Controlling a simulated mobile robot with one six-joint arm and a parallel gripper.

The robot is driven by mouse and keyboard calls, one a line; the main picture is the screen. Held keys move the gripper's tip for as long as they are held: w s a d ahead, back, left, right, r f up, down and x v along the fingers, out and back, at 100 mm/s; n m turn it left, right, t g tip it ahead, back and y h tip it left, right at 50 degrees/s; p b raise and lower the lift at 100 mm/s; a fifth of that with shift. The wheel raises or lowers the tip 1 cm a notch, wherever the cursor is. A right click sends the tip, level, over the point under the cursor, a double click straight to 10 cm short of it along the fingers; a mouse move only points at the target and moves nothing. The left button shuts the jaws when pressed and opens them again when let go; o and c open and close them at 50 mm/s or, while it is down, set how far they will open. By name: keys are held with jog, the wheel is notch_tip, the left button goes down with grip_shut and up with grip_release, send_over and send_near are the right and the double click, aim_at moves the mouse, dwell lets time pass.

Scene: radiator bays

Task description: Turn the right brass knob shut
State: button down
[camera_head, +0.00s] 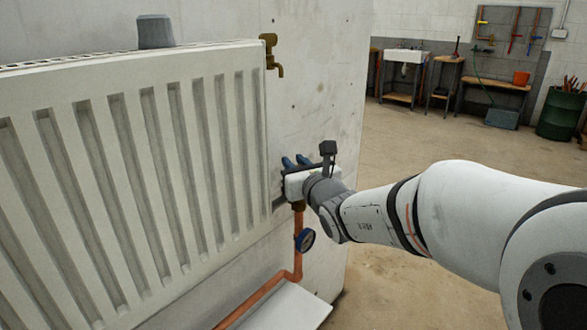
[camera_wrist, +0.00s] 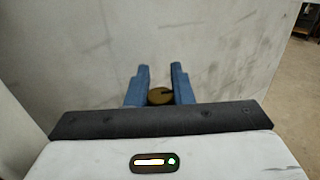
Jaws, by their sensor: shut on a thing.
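The brass knob (camera_wrist: 159,97) shows in the wrist view as a round, dull gold end with a small dark mark, in front of the pale wall. My gripper (camera_wrist: 159,70) has a blue finger on each side of it and is shut on it. In the head view my gripper (camera_head: 295,161) is at the lower right end of the white radiator (camera_head: 150,180), above the copper pipe. The knob is hidden there behind my gripper. How far the knob is turned cannot be told.
A brass tap (camera_head: 271,55) sits at the radiator's upper right corner. A grey cup-like object (camera_head: 155,32) stands on top. Open floor (camera_head: 430,135) lies to the right.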

jog(key=c, duration=1.3)
grip_release()
jog(key=shift+p+v, duration=0.8)
jog(key=shift+v, duration=3.15)
